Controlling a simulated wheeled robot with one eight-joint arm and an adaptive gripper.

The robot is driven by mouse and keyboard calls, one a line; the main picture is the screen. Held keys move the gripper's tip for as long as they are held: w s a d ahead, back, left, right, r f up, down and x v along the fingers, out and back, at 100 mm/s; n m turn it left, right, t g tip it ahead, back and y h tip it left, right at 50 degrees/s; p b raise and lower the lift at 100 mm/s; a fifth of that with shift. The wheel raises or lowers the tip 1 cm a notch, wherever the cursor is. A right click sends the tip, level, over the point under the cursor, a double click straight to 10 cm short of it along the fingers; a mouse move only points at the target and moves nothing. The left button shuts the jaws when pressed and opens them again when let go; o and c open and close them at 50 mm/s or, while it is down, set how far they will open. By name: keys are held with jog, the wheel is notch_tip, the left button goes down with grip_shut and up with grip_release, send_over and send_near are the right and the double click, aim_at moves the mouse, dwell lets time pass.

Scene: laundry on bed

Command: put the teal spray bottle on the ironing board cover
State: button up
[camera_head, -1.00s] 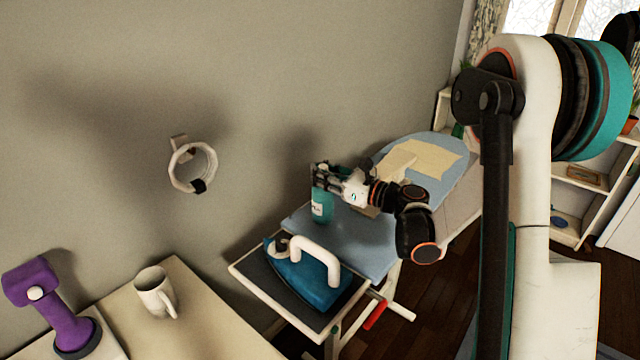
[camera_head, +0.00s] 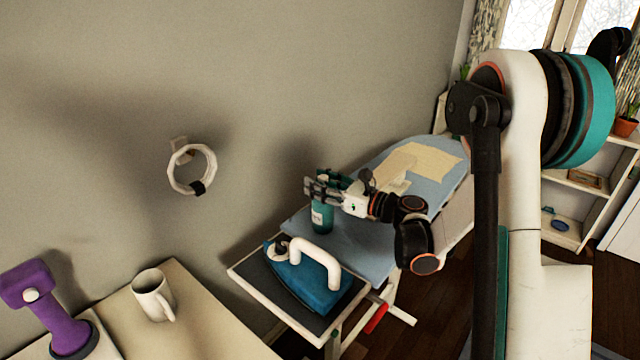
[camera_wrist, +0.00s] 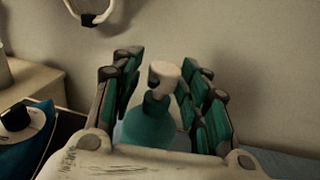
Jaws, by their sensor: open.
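The teal spray bottle (camera_head: 321,218) stands upright on the light blue ironing board cover (camera_head: 352,246), near the iron end of the board. Its pale nozzle and teal shoulder show between the fingers in the wrist view (camera_wrist: 152,125). My gripper (camera_head: 322,188) is open, with its fingers on either side of the bottle's top. In the wrist view my gripper (camera_wrist: 160,92) shows a gap between the fingers and the nozzle. The fingers and wrist partly hide the bottle's upper part in the head view.
A blue iron (camera_head: 308,277) rests on the dark iron stand in front of the bottle. A folded cream cloth (camera_head: 428,160) lies farther along the board. A white mug (camera_head: 152,294) and purple cordless device (camera_head: 45,308) stand at the left. The wall is close behind.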

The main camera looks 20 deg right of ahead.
jog(key=shift+r, duration=0.2)
jog(key=p+v, duration=0.2)
jog(key=v, duration=1)
jog(key=shift+f, duration=0.1)
